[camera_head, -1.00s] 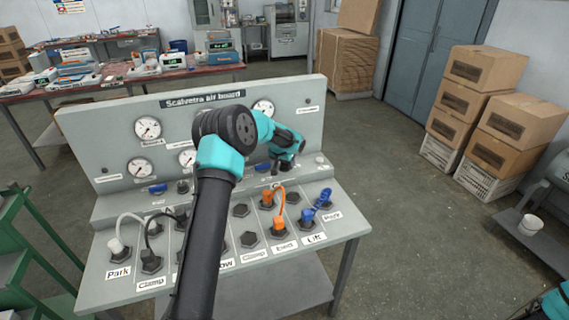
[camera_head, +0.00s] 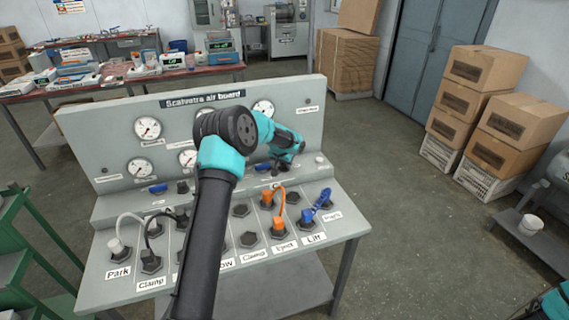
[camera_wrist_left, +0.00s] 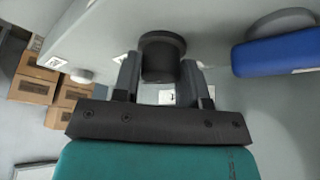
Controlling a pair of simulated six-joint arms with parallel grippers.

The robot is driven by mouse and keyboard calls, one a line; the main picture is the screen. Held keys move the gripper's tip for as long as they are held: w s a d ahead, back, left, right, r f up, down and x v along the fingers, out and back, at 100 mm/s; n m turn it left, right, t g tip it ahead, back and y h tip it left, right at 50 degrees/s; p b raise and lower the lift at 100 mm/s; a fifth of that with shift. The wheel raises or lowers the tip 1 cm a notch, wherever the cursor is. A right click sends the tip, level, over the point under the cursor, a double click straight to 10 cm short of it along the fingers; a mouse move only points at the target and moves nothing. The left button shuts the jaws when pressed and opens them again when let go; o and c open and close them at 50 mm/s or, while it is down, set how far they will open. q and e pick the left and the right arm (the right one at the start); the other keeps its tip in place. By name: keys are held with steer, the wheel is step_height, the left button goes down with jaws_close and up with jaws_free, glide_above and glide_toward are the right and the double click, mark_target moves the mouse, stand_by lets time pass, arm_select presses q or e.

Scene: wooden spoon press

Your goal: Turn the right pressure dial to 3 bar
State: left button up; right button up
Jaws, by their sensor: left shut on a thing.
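The air board (camera_head: 105,115) stands on a grey bench with a sloped socket panel. My left arm reaches across it, and my left gripper (camera_head: 277,168) is at the board's right side. In the left wrist view a dark round dial knob (camera_wrist_left: 162,58) sits between the fingers of my left gripper (camera_wrist_left: 163,78), which are shut on it. The right upper gauge (camera_head: 264,106) is partly covered by my arm; its needle cannot be read. The knob is hidden or too small to tell in the head view. My right gripper is out of view.
A blue handle (camera_wrist_left: 280,50) is close beside the knob in the left wrist view. An orange hose (camera_head: 283,205) and a blue hose (camera_head: 321,203) plug into the sloped panel below. Stacked cardboard boxes (camera_head: 485,68) stand at the right, with clear floor between.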

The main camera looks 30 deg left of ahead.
arm_select(q)
steer(key=shift+n, duration=0.5)
steer(key=n+y, duration=0.1)
steer(key=n, duration=0.2)
steer(key=shift+d+n+g+y, duration=0.1)
steer(key=shift+n+g+y, duration=0.2)
steer(key=shift+g, duration=0.1)
steer(key=n, duration=0.2)
steer(key=n+y, duration=0.1)
steer(key=n, duration=0.1)
steer(key=shift+g+y, duration=0.3)
steer(key=shift+g, duration=0.1)
steer(key=n, duration=0.2)
steer(key=n+g, duration=0.1)
steer(key=n, duration=0.1)
steer(key=shift+w+d+n+g+y, duration=0.1)
steer(key=shift+w+n+g+y, duration=0.05)
steer(key=shift+n+g+y, duration=0.2)
steer(key=shift+n+g, duration=0.85)
steer(key=shift+n, duration=1.5)
steer(key=o, duration=0.9)
steer(key=shift+r, duration=0.1)
